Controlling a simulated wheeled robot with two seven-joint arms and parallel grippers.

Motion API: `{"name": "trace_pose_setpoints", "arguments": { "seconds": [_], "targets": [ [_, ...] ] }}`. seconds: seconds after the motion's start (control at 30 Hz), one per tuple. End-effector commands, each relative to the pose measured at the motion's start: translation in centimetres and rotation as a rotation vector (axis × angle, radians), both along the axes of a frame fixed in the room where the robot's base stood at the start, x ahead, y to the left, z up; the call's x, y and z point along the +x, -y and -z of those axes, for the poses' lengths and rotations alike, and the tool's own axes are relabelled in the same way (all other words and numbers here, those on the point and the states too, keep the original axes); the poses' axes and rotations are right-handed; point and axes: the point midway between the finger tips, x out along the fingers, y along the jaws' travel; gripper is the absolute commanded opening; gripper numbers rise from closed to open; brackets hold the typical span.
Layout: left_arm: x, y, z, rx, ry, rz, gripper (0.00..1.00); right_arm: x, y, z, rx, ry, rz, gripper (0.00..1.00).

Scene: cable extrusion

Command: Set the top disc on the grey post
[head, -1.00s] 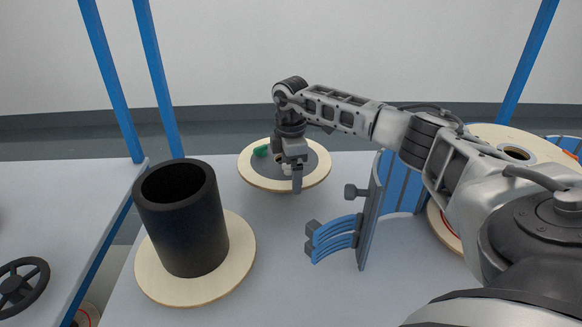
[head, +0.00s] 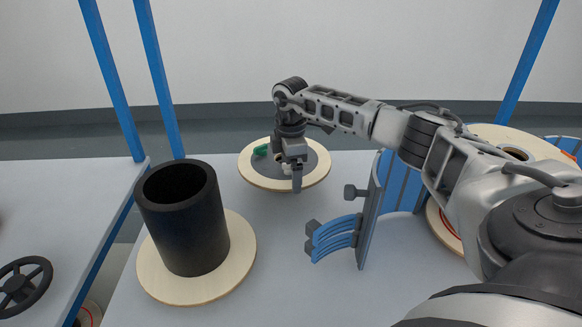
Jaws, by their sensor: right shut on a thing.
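The top disc (head: 253,176) is a pale round wooden plate with a dark grey round centre and a green piece on it. It is in the upper middle of the head view. My right gripper (head: 296,184) is shut on the disc at its near side and hides part of the centre. The post (head: 188,225) is a dark grey, nearly black, hollow cylinder with an open top. It stands upright on a pale wooden base disc (head: 238,262) at the lower left. The held disc is behind and to the right of the post, apart from it. My left gripper is out of view.
A blue curved bracket on a grey upright plate (head: 369,225) stands right of centre. A large wooden reel (head: 480,134) is at the right, partly behind my arm. Blue frame bars (head: 158,80) rise behind. A black handwheel (head: 24,285) is at the lower left.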

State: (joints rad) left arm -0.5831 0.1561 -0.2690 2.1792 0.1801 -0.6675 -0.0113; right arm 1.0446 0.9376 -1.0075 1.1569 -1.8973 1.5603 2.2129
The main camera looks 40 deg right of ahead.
Motion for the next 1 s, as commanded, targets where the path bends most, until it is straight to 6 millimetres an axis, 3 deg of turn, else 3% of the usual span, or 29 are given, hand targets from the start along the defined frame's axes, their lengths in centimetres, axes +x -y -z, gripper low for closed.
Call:
{"name": "trace_pose_setpoints", "arguments": {
  "seconds": [0.67,1.0],
  "targets": [
    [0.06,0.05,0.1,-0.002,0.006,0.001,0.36,0.02,0.0,0.82,0.0,0.001,0.0,0.6],
    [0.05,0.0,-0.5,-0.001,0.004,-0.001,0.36,0.03,0.01,0.2,0.0,0.001,0.0,0.6]
  ]
}}
